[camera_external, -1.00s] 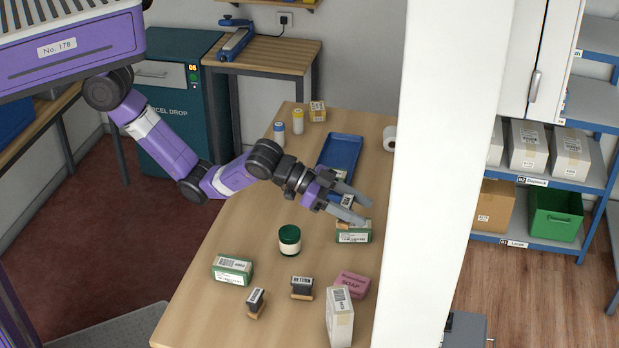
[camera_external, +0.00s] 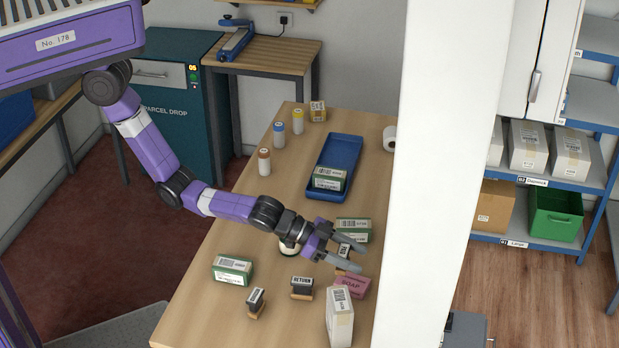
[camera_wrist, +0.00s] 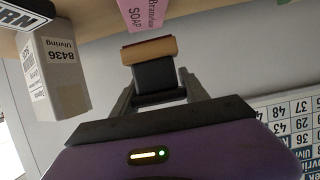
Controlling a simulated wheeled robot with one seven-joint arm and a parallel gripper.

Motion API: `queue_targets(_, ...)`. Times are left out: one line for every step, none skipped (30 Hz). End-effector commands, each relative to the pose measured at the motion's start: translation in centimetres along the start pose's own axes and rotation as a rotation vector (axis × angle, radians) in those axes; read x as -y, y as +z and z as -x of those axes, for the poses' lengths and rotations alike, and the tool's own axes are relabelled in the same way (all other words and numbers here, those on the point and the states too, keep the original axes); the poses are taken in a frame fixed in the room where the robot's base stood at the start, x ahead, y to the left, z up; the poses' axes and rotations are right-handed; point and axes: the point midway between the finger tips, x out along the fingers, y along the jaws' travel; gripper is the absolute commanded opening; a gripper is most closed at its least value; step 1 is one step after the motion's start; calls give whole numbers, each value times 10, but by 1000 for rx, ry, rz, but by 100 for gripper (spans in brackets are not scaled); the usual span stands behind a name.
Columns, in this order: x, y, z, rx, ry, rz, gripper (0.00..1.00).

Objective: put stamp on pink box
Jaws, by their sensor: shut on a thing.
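My gripper (camera_external: 358,260) is shut on a stamp (camera_external: 343,250) with a black body, a pale label and a wooden base. In the wrist view the stamp (camera_wrist: 152,72) sits between the fingers, its wooden part facing the pink box (camera_wrist: 145,14). In the external view the pink box (camera_external: 353,287), marked SOAP, lies on the counter just below the fingers in the picture. The stamp appears to be above the counter and apart from the box; the exact gap is hard to judge.
A tall white box (camera_external: 340,318) stands close in front of the pink box. A RETURN stamp (camera_external: 301,287) and another stamp (camera_external: 256,302) stand to the left. A green-and-white box (camera_external: 353,230) is behind the gripper. A green-lidded jar is partly hidden by my arm.

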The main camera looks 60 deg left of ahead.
Motion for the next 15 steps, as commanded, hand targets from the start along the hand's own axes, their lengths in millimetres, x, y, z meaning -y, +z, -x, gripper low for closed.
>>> queue_targets(0, 8, -2, 5, -1, 0, 12)
queue_targets(0, 12, -4, 6, 0, -1, 12)
queue_targets(0, 18, -6, 6, 0, -2, 12)
queue_targets(0, 22, -8, 6, -1, -2, 12)
queue_targets(0, 25, -10, 5, -1, -1, 12)
queue_targets(0, 30, -12, 5, -1, -1, 12)
queue_targets(0, 32, -13, 4, 0, -1, 12)
queue_targets(0, 34, -14, 3, 0, -1, 12)
queue_targets(0, 37, -14, 3, 0, -1, 12)
queue_targets(0, 38, -15, 3, 0, -1, 12)
queue_targets(0, 38, -15, 2, 0, -1, 12)
queue_targets(0, 38, -15, 2, 0, -1, 12)
queue_targets(0, 38, -15, 2, 0, -1, 12)
queue_targets(0, 38, -15, 2, 0, -1, 12)
queue_targets(0, 38, -15, 2, 0, -1, 12)
